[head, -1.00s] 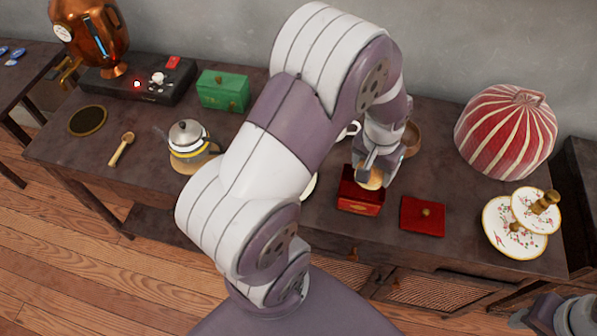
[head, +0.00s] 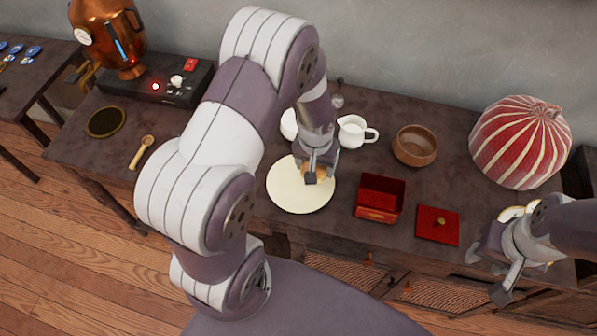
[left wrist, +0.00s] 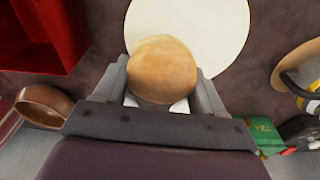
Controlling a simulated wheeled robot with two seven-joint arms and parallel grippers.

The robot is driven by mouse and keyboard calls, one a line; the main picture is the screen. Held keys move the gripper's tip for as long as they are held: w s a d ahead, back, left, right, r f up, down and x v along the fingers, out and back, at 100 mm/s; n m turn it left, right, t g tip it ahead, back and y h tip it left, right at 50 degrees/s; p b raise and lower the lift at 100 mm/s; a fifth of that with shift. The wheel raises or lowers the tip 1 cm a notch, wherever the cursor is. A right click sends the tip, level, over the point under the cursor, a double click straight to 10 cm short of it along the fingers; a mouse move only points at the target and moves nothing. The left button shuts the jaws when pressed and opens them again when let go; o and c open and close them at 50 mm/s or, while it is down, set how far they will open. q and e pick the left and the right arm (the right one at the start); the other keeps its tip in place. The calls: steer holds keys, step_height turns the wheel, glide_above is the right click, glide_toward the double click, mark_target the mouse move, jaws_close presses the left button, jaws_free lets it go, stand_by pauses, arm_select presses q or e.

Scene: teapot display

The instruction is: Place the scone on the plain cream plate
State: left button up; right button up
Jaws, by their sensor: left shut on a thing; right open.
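The scone (left wrist: 162,68) is round and golden brown, held between the fingers of my left gripper (left wrist: 163,90) in the left wrist view. In the head view my left gripper (head: 318,172) is over the right part of the plain cream plate (head: 298,196), with a little of the scone showing beside its fingers. The plate also shows behind the scone in the left wrist view (left wrist: 215,28). I cannot tell whether the scone touches the plate. My right gripper (head: 485,275) is open and empty at the lower right, in front of the tiered stand.
An open red box (head: 380,197) is right of the plate, with its red lid (head: 438,225) beside it. A white jug (head: 353,132) and wooden bowl (head: 415,146) stand behind. A striped red cosy (head: 520,142) is at right. A wooden spoon (head: 142,153) lies at left.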

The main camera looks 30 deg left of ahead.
mark_target(302, 179)
arm_select(q)
steer(key=a+f, duration=0.2)
steer(key=a, duration=0.1)
steer(key=shift+s+a, duration=0.1)
steer(key=shift+a, duration=0.1)
steer(key=shift+a+f, duration=0.1)
steer(key=shift+f, duration=1.95)
steer(key=o, duration=1.3)
steer(key=shift+f, duration=0.1)
steer(key=shift+o, duration=0.2)
step_height(302, 179, up, 12)
steer(key=s, duration=0.2)
steer(key=s+d+r+m, duration=0.2)
steer(key=s+d+r, duration=0.3)
steer(key=s+r, duration=0.2)
steer(key=shift+s+d+r+p, duration=0.15)
steer(key=shift+s+d+p, duration=0.15)
steer(key=shift+s, duration=0.15)
